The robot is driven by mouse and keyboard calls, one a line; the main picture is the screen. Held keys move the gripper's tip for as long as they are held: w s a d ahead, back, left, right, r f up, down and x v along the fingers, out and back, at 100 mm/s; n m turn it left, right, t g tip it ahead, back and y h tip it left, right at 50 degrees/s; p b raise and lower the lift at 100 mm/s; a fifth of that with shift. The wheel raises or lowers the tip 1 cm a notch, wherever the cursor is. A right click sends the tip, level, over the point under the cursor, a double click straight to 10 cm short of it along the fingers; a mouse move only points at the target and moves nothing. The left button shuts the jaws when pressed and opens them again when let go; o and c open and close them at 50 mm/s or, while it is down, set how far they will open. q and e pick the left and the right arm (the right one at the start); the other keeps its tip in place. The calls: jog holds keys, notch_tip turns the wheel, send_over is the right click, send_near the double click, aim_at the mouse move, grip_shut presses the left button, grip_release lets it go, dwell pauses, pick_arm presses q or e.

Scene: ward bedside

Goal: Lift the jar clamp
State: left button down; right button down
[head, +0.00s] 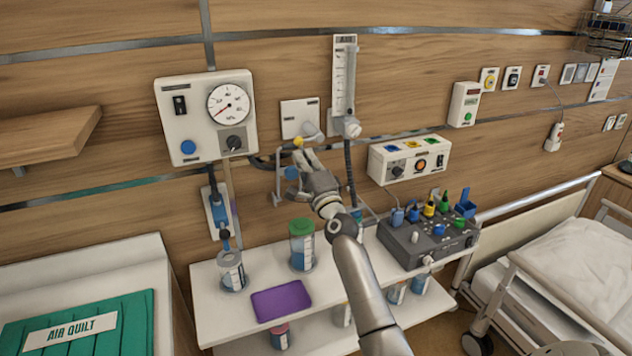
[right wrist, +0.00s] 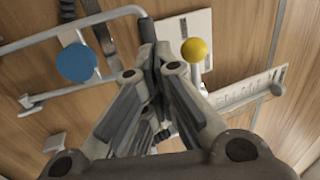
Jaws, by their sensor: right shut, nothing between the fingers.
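No part is clearly labelled as the jar clamp; a metal bracket on the wall rail with a blue knob (head: 291,172) is the likeliest match. The blue knob also shows at the left of the right wrist view (right wrist: 77,62). A yellow ball (head: 298,141) tops a short lever above it, and it shows right of my fingers in the wrist view (right wrist: 195,50). My right gripper (head: 304,156) is shut and empty, just below the yellow ball and beside the bracket. In the wrist view its fingers (right wrist: 148,45) lie between the two knobs, holding neither. My left gripper is out of view.
A green-lidded jar (head: 302,248), a grey-lidded jar (head: 232,272) and a purple tray (head: 281,301) are on the white shelf below. A dark device (head: 428,240) is at its right end. A gauge box (head: 206,118) and a flowmeter (head: 344,75) flank the bracket.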

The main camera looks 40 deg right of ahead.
jog(key=v, duration=0.9)
jog(key=shift+r, duration=0.2)
